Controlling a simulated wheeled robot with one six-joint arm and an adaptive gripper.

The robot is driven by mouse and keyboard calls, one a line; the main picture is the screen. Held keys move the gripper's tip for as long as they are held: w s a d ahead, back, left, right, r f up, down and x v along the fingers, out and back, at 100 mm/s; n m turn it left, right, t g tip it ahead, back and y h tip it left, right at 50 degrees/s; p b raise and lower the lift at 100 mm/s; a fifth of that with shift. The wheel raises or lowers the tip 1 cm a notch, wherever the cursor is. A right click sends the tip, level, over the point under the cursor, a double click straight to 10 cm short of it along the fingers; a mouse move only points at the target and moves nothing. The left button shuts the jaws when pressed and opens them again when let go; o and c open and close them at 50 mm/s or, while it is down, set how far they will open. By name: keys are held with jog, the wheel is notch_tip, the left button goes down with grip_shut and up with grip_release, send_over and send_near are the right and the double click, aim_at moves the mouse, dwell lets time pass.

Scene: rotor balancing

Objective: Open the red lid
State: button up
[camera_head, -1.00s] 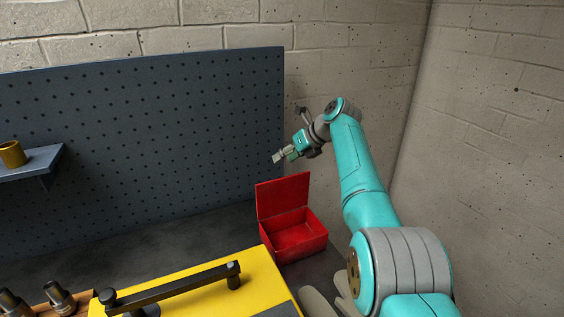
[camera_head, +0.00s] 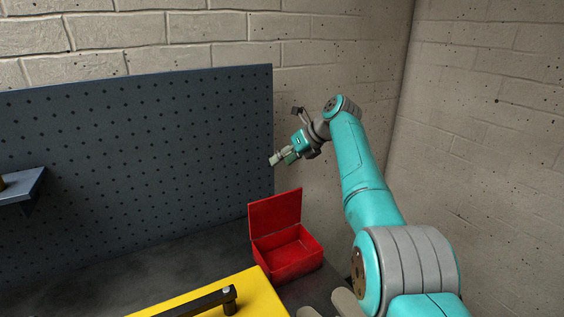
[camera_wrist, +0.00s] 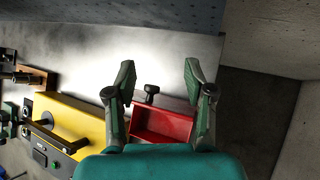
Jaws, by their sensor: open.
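The red lid (camera_head: 275,212) stands raised, roughly upright, at the back edge of the red box (camera_head: 290,262). The box is open and its inside looks empty. My gripper (camera_head: 280,158) is above the lid, apart from it. In the wrist view, my gripper (camera_wrist: 158,80) has its two fingers spread wide with nothing between them. The red box (camera_wrist: 163,124) shows below and between the fingers there. A dark knob (camera_wrist: 151,90) shows at the box's upper edge; the lid itself is hard to make out in that view.
A yellow machine with a black bar (camera_head: 257,290) stands left of and in front of the box. A dark pegboard (camera_head: 140,170) rises behind, with a small shelf (camera_head: 22,188) at left. A block wall (camera_head: 480,150) bounds the right. The grey bench between is clear.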

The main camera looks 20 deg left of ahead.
dwell(0.3)
jog(key=v, duration=1.2)
jog(key=shift+s, duration=0.1)
jog(key=shift+a+f, duration=0.1)
jog(key=shift+f, duration=0.05)
jog(key=c, duration=0.7)
jog(key=s+f+n+t, duration=0.1)
jog(key=f+n, duration=0.1)
jog(key=s+f+n, duration=0.2)
jog(key=n, duration=0.1)
jog(key=s+f+n+t+h, duration=0.1)
jog(key=s+f+n, duration=0.1)
jog(key=n, duration=0.1)
jog(key=shift+f+t, duration=0.3)
jog(key=shift+f, duration=0.1)
grip_shut()
jog(key=s+d+f+n+t, duration=0.3)
jog(key=s+f+n, duration=0.1)
jog(key=s+n, duration=0.5)
send_near(278, 207)
jog(key=shift+m+h, duration=0.3)
jog(key=x, duration=0.5)
jog(key=shift+s+f, duration=0.1)
jog(key=shift+w+a, duration=0.45)
jog(key=shift+a, duration=0.1)
